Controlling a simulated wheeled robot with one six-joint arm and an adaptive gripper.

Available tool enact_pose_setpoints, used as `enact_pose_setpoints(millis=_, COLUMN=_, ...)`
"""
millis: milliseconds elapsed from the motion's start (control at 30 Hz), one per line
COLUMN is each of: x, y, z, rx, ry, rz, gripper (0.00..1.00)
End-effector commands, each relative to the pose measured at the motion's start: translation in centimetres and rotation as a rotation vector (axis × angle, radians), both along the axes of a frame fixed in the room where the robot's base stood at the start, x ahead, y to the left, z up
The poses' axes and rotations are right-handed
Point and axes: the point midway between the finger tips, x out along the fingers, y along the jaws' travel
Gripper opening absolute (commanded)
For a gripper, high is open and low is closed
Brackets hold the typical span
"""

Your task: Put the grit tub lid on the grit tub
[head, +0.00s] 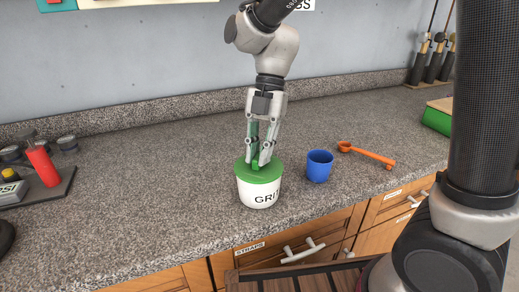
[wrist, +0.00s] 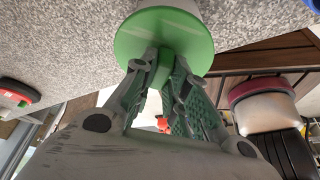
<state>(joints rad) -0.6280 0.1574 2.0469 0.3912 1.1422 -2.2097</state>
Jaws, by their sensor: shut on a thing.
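The white grit tub (head: 259,194), marked "GRIT", stands upright on the speckled counter near its front edge. The green grit tub lid (head: 243,174) lies flat over the tub's mouth in the head view. It also shows as a green disc in the wrist view (wrist: 190,25). I cannot tell whether it is fully seated on the rim. My gripper (head: 262,163) points down from above and is shut on the lid's green knob. The knob is between the fingertips (wrist: 162,66) in the wrist view. The tub's inside is hidden by the lid.
A blue cup (head: 319,166) stands close to the tub's right. An orange scoop (head: 366,154) lies farther right. A red bottle (head: 43,166) stands on a dark tray at the left. The counter (head: 150,170) left of the tub is clear. Drawers with handles (head: 303,251) are below.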

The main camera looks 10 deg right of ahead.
Motion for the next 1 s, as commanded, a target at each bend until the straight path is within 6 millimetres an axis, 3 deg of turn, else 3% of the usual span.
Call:
enact_pose_setpoints(millis=200, x=0.0, y=0.0, z=-0.3, rx=0.000, ry=0.000, rz=0.000, gripper=0.00)
enact_pose_setpoints(millis=233, x=0.0, y=0.0, z=-0.4, rx=0.000, ry=0.000, rz=0.000, gripper=0.17)
enact_pose_setpoints(millis=367, x=0.0, y=0.0, z=-0.3, rx=0.000, ry=0.000, rz=0.000, gripper=0.41)
enact_pose_setpoints(millis=767, x=0.3, y=-0.1, z=0.3, rx=0.001, ry=-0.002, rz=-0.001, gripper=0.41)
enact_pose_setpoints(millis=1000, x=1.9, y=-1.0, z=4.6, rx=0.003, ry=-0.004, rz=-0.003, gripper=0.41)
